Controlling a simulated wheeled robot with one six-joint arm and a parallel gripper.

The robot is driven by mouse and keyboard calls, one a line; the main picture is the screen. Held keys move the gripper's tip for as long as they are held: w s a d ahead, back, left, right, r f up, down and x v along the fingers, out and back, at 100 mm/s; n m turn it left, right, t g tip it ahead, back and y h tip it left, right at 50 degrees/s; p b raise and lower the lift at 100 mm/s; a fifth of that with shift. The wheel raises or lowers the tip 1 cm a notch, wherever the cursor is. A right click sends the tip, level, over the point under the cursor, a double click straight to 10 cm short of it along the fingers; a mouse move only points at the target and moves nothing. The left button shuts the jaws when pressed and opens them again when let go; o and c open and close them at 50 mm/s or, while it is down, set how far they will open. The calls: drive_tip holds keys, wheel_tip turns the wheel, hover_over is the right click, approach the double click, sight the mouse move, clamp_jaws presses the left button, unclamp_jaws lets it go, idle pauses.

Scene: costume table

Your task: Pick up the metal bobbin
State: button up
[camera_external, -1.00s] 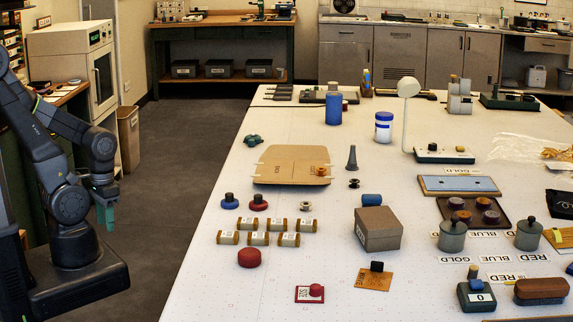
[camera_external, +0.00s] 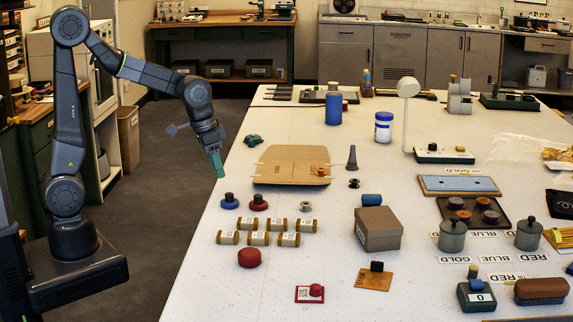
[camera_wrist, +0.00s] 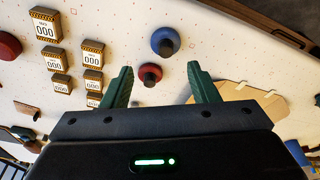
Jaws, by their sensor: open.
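Two small spools that look like bobbins lie on the white table in the external view. One is dark and metallic (camera_external: 354,183), just right of the cardboard sheet. The other is paler (camera_external: 305,206), just above the labelled cylinders. I cannot tell for certain which is the metal bobbin. My gripper (camera_external: 217,163) is above the table's left edge, left of both spools and well apart from them. In the wrist view its two green fingers (camera_wrist: 160,87) are spread with nothing between them. I cannot make out either spool in the wrist view.
A blue knobbed disc (camera_external: 229,203), a red knobbed disc (camera_external: 258,204) and several labelled cylinders (camera_external: 260,239) lie nearer. A brown box (camera_external: 378,230) stands right of the cylinders. A grey cone (camera_external: 351,160) stands beside the dark spool.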

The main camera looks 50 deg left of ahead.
drive_tip(key=w+d+r+m+t+h+p, duration=0.1)
drive_tip(key=w+d+r+m, duration=0.1)
drive_tip(key=w+d, duration=1)
drive_tip(key=p, duration=0.1)
hover_over(302, 204)
drive_tip(key=s+a, duration=0.2)
wheel_tip(302, 204, down, 7)
drive_tip(key=shift+w+d+f, duration=0.15)
drive_tip(key=shift+t, duration=0.3)
drive_tip(key=shift+d+p+x, duration=0.15)
drive_tip(key=shift+p+x, duration=0.4)
drive_tip(key=shift+x, duration=0.75)
drive_tip(key=shift+d+p+x, duration=0.15)
drive_tip(key=shift+p+x, duration=0.35)
drive_tip(key=shift+x, duration=0.85)
drive_tip(key=shift+w, duration=0.1)
drive_tip(key=c, duration=1)
